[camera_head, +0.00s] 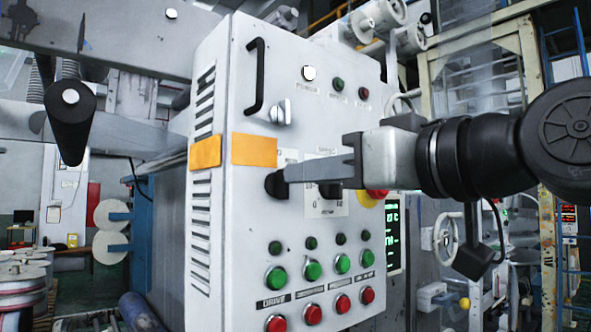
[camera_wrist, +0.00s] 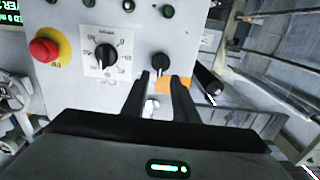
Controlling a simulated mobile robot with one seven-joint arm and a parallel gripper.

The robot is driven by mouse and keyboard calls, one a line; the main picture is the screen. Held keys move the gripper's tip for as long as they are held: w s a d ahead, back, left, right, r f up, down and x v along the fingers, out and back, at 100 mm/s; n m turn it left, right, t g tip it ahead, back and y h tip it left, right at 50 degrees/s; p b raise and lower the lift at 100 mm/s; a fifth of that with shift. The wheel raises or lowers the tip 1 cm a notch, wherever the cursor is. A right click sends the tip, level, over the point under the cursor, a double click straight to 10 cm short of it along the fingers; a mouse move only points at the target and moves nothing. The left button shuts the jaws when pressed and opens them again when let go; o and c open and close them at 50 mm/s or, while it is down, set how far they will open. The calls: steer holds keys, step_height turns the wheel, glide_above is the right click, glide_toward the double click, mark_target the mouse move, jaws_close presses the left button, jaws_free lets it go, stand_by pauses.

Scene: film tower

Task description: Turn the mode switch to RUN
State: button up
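A white control cabinet (camera_head: 225,240) carries the switches. A black rotary knob (camera_head: 277,186) sits at the left of its front panel; I cannot read its label. In the wrist view the same knob (camera_wrist: 160,62) is just beyond my gripper (camera_wrist: 161,77). The two fingers are apart, one on either side of the knob's line, with no clear contact. In the head view my gripper (camera_head: 288,174) reaches from the right, its tips at the knob and partly hiding it. A second black rotary knob (camera_wrist: 105,55) on a white dial plate is beside it; my finger partly covers it in the head view.
A red emergency stop (camera_wrist: 45,48) on yellow is near the dial plate. Green buttons (camera_head: 313,271) and red buttons (camera_head: 312,314) line the lower panel. A silver switch (camera_head: 280,112) and a black handle (camera_head: 256,76) are above. An orange plate (camera_head: 254,150) is beside the knob.

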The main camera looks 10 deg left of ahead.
mark_target(281, 185)
steer(key=shift+x, duration=2.3)
steer(key=shift+c, duration=0.3)
jaws_close()
